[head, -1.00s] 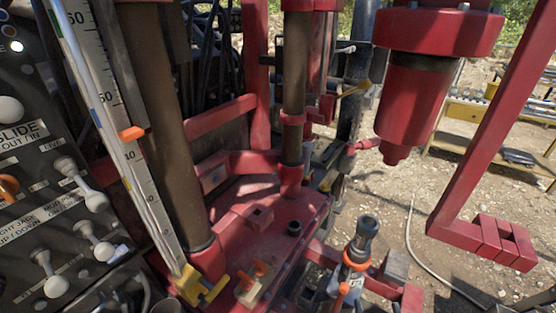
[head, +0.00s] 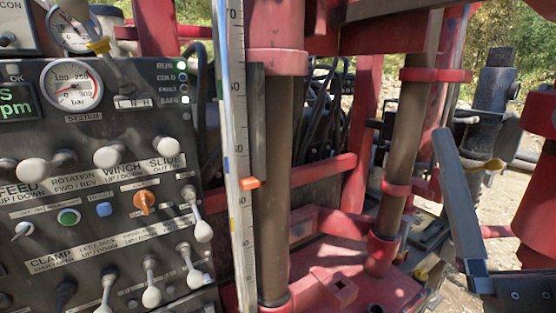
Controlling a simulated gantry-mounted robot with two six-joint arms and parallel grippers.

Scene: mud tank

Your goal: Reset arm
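A blue-grey bar on a dark bracket, which looks like part of my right gripper (head: 462,205), stands at the lower right in the head view. It rises in front of the red rig. Only one finger-like piece shows, so I cannot tell whether it is open or shut, and I see nothing held in it. My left gripper is not in view. The control panel (head: 90,215) fills the left side, with several white-knobbed levers, an orange knob (head: 145,203), a green button (head: 68,217) and a pressure gauge (head: 72,86).
An upright measuring scale (head: 236,120) with an orange marker (head: 250,183) stands beside the panel. Red rig frame and brown cylinders (head: 277,190) fill the middle. A red base plate (head: 350,290) lies below. Gravel ground shows at the right.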

